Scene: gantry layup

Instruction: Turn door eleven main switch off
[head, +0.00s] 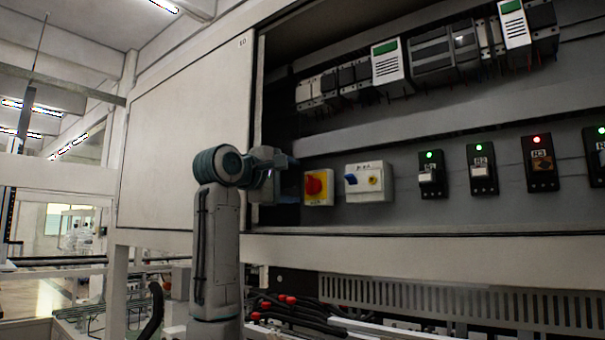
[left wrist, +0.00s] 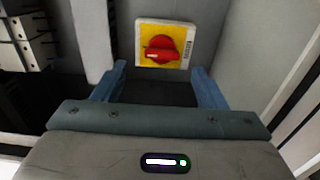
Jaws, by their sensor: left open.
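A red rotary main switch (head: 313,185) on a yellow plate sits at the left end of the open cabinet's lower row. It also shows in the left wrist view (left wrist: 160,48), straight ahead, with its handle lying about level in that picture and a pale mark at its left end. My left gripper (head: 290,181) is just left of the switch in the head view. In the left wrist view its blue fingers (left wrist: 160,78) are spread apart below the switch, with nothing between them. The fingers look short of the knob. My right gripper is in neither view.
A white box with a blue lever (head: 369,182) is right of the switch. Further right are several black modules with lit lamps, such as one with a green lamp (head: 432,174). A closed panel marked 10 (head: 185,140) stands left of the opening. Cabinet walls flank the switch.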

